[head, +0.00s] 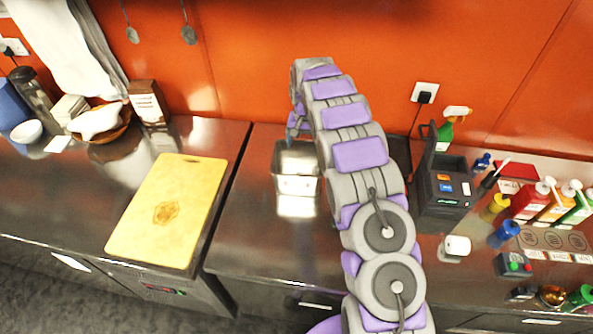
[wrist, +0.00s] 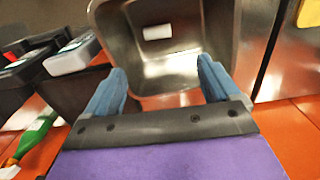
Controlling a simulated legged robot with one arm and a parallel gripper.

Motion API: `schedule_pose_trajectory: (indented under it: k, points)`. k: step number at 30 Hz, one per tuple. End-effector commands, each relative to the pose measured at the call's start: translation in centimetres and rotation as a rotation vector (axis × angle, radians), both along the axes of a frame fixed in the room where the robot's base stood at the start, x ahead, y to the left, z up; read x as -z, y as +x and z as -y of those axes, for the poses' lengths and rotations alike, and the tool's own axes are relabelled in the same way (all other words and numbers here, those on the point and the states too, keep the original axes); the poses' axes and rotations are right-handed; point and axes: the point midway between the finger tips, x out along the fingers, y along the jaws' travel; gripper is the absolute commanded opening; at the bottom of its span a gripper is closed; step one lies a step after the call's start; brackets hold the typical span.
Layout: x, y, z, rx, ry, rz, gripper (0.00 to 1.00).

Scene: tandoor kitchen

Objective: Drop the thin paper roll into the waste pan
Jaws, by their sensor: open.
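The waste pan (head: 296,186) is a square metal pan on the steel counter, left of my arm in the head view. It fills the upper middle of the wrist view (wrist: 218,30). A small white paper roll (wrist: 157,32) lies on its side inside the pan, apart from my fingers; I cannot see it in the head view. My gripper (wrist: 160,72) is open and empty, with its blue fingers spread over the near side of the pan. In the head view my gripper (head: 294,130) shows partly behind my arm at the pan's back edge.
A thicker white roll (head: 457,246) stands on the counter right of my arm. A yellow cutting board (head: 168,210) lies left, past a counter gap.

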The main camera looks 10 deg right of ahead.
Motion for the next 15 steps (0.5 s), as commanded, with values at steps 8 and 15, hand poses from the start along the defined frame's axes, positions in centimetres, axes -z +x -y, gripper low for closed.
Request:
schedule_pose_trajectory:
  k: [8, 15]
  points:
    - [-6.6, 0.2, -0.1, -0.001, 0.0, 0.004, 0.89]
    - [-11.0, 0.3, -0.1, 0.0, 0.0, 0.004, 0.89]
